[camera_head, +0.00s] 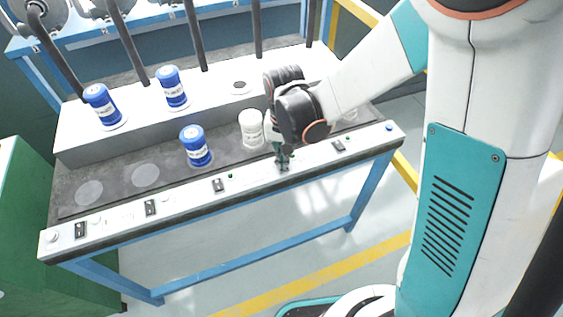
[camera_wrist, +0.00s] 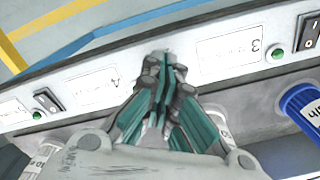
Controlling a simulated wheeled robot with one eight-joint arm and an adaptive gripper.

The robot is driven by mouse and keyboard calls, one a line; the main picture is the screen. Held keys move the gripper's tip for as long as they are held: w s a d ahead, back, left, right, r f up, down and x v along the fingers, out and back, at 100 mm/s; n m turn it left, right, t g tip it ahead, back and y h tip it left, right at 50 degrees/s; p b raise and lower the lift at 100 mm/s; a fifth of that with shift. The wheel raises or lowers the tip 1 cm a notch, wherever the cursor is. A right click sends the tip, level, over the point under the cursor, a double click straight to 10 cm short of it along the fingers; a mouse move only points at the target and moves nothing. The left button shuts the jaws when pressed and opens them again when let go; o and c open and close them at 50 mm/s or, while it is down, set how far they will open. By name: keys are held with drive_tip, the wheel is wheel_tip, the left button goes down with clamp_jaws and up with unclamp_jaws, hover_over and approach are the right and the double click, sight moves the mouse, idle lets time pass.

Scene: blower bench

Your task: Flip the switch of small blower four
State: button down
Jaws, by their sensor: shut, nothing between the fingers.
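My gripper (camera_head: 282,163) is shut and empty, pointing down at the white front strip (camera_head: 118,217). It is at the fourth switch place from the left in the head view. In the wrist view my gripper (camera_wrist: 165,68) hides the panel beneath it; no switch shows there, and I cannot tell whether the tips touch. A label with a 4 (camera_wrist: 90,88) is left of the fingers, and a label with a 3 (camera_wrist: 228,46) is right. Black rocker switches show to the left (camera_wrist: 47,101) and right (camera_wrist: 308,30).
Blue-capped jars (camera_head: 196,147) and a white jar (camera_head: 251,128) stand behind the strip, close to my wrist. Dark hoses (camera_head: 195,35) rise behind. A green light (camera_wrist: 275,55) sits by the right-hand switch. The floor before the bench is clear.

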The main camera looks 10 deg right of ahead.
drive_tip(key=shift+f+b, duration=0.9)
drive_tip(key=shift+f, duration=0.15)
idle(0.8)
drive_tip(key=shift+r, duration=0.1)
drive_tip(key=shift+r+p, duration=2.45)
drive_tip(key=shift+r, duration=1)
drive_tip(key=shift+d+r, duration=0.1)
drive_tip(key=d+r+t, duration=0.2)
drive_tip(key=d+r, duration=0.2)
drive_tip(key=r, duration=0.3)
drive_tip(key=s+d+r+n+t, duration=0.2)
drive_tip(key=s+d+r+t, duration=0.3)
drive_tip(key=s+d+r, duration=0.5)
drive_tip(key=shift+s+r+n, duration=0.3)
drive_tip(key=shift+s+n, duration=0.1)
drive_tip(key=shift+s, duration=1.1)
